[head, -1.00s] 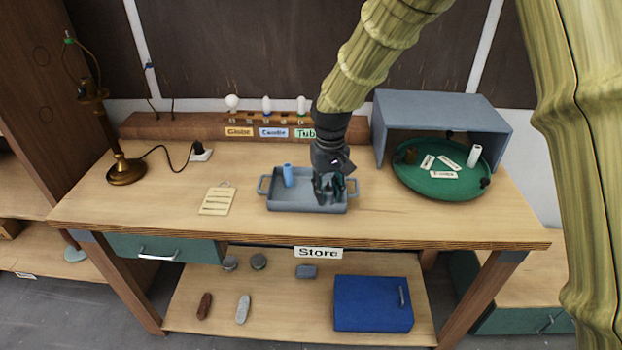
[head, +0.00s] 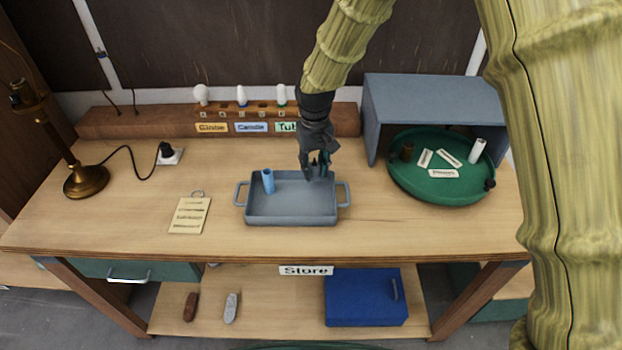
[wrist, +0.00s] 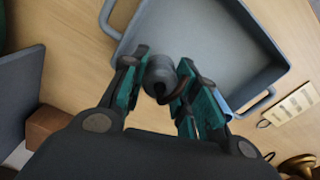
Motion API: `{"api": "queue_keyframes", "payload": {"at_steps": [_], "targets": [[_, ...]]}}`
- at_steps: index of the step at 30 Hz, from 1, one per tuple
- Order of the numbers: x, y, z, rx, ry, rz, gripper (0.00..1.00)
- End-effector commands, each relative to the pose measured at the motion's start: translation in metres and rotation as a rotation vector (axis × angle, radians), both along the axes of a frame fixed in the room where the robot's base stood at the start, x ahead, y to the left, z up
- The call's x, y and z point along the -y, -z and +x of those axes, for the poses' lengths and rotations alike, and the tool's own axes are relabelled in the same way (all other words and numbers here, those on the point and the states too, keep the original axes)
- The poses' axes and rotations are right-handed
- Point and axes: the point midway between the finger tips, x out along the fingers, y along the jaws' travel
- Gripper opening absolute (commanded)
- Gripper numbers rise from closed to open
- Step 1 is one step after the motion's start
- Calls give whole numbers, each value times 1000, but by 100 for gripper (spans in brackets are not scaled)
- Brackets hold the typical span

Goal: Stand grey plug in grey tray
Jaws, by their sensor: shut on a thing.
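My gripper (head: 318,172) is shut on the grey plug (wrist: 158,72), a small dark grey round piece between the fingertips in the wrist view. In the head view the fingers hide the plug. The grey tray (head: 290,208) lies on the bench, with a handle at each end. My gripper is at the tray's back right part, with the fingers pointing down. The tray floor also shows beyond the plug in the wrist view (wrist: 215,45). I cannot tell the exact gap between plug and tray floor.
A blue cylinder (head: 267,181) stands in the tray's left part. A clipboard-like note (head: 189,215) lies to the left. A brass lamp (head: 86,181) stands farther left. A green round tray (head: 440,188) sits under a grey-blue hood (head: 435,95) at right. The bench front is clear.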

Motion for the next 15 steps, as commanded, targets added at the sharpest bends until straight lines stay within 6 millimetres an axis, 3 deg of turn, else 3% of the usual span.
{"api": "queue_keyframes", "payload": {"at_steps": [15], "targets": [[-2,41,3,-6,-2,0,6]]}}
